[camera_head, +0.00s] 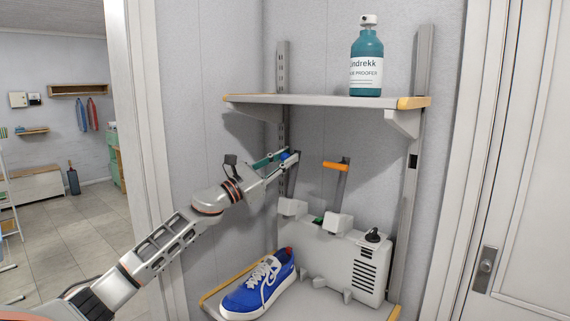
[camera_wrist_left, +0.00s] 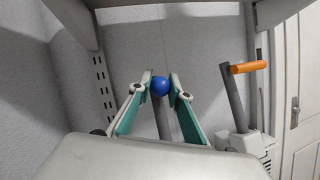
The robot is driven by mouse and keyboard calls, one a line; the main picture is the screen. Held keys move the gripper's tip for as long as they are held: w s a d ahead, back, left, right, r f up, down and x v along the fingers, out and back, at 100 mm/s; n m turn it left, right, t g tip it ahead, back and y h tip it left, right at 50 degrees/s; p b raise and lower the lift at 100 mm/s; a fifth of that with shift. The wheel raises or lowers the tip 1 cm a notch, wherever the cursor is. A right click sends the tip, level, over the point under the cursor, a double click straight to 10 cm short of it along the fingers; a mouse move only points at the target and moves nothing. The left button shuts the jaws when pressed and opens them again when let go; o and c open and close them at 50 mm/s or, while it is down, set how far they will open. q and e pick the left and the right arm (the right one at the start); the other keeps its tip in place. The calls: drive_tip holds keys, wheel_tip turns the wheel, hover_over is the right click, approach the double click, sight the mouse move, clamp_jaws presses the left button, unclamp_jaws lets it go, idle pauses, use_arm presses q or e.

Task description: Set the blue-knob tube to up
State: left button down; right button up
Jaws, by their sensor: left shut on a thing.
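The blue knob (camera_wrist_left: 160,85) sits between the fingertips of my left gripper (camera_wrist_left: 161,84), which is shut on it. A dark grey tube (camera_wrist_left: 162,118) runs down below the knob and its foot is hidden by the gripper body. In the head view my left gripper (camera_head: 287,158) reaches in from the left, below the upper shelf, and covers much of the knob. The tube belongs to a light grey shoe dryer (camera_head: 338,254) on the lower shelf. Its other tube stands upright with an orange knob (camera_head: 336,164). My right gripper is not in view.
The upper shelf (camera_head: 310,99) is close above my left gripper and holds a teal spray bottle (camera_head: 367,58). A blue shoe (camera_head: 259,287) stands on the lower shelf in front of the dryer. A door with a handle (camera_head: 486,265) is at the right.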

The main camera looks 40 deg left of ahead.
use_arm(q)
drive_tip(key=c, duration=1.8)
unclamp_jaws()
drive_tip(key=shift+c, duration=0.2)
drive_tip(key=v, duration=1.2)
drive_tip(key=shift+s+f, duration=0.1)
drive_tip(key=shift+s, duration=0.05)
